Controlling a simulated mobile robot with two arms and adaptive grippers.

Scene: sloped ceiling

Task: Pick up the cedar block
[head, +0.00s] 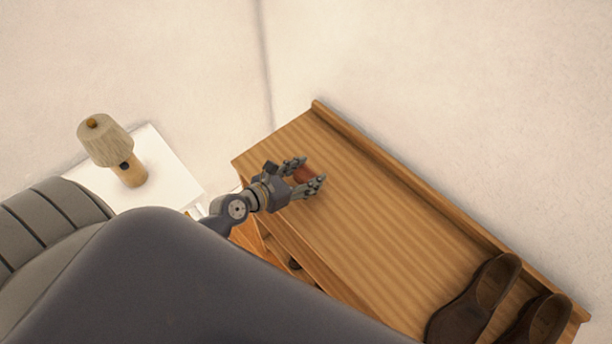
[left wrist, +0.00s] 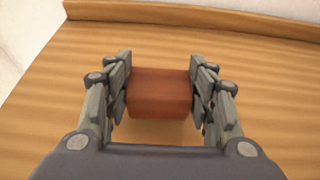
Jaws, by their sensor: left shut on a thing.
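The cedar block (left wrist: 160,93) is a small reddish-brown block. In the left wrist view it sits between the two fingers of my left gripper (left wrist: 162,92), which are shut on its two sides. In the head view the block (head: 303,174) shows between the fingers of my left gripper (head: 306,175), over the far left part of the wooden cabinet top (head: 350,220). I cannot tell whether the block touches the wood or is just above it. My right gripper is not in view.
Brown shoes (head: 478,298) stand at the right end of the cabinet top. A raised wooden ledge (head: 420,187) runs along its back edge by the wall. A lamp (head: 108,143) stands on a white table (head: 175,185) at left. The middle of the cabinet top is clear.

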